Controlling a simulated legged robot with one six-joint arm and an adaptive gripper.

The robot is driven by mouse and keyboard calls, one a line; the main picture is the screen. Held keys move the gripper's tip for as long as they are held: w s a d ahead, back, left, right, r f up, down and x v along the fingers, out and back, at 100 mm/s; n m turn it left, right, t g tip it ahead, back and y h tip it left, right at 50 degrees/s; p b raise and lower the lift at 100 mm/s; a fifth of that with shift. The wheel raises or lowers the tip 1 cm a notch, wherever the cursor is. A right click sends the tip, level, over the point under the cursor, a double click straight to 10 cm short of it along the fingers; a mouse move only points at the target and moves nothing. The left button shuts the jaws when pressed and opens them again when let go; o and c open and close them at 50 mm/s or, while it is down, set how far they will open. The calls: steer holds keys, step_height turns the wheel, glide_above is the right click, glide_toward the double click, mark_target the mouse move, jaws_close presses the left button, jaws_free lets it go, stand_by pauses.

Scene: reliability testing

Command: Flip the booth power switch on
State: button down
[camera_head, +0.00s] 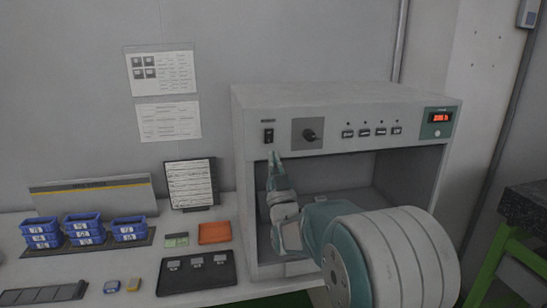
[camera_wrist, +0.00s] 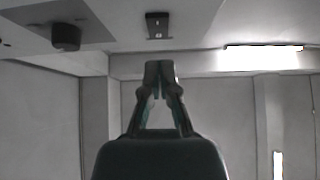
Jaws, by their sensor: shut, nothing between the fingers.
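The booth is a grey box (camera_head: 340,97) with an open front and a control panel along its top. The power switch (camera_head: 268,135) is a small black rocker at the panel's left end. It also shows in the wrist view (camera_wrist: 157,25) as a dark plate near the top. My gripper (camera_head: 275,155) is shut and empty, its fingertips pointing up just below the switch. In the wrist view my closed fingertips (camera_wrist: 160,65) appear lined up with the switch, with a gap in the picture between them. I cannot tell the rocker's position.
A black knob (camera_head: 310,135) sits beside the switch, with several buttons (camera_head: 364,133) and a red-lit display (camera_head: 440,118) farther right. Blue bins (camera_head: 84,228), an orange box (camera_head: 214,233) and a black tray (camera_head: 197,290) lie on the bench left of the booth.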

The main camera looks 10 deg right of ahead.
steer(key=s+f, duration=0.5)
steer(key=f, duration=0.2)
steer(key=shift+s+f, duration=0.2)
steer(key=shift+f, duration=0.05)
steer(key=s+f+g, duration=0.3)
steer(key=s+g, duration=0.7)
steer(key=s, duration=0.5)
steer(key=s+f+g, duration=0.3)
steer(key=s+g, duration=0.7)
steer(key=s, duration=0.6)
steer(key=shift+s+f, duration=0.3)
steer(key=shift+f, duration=0.1)
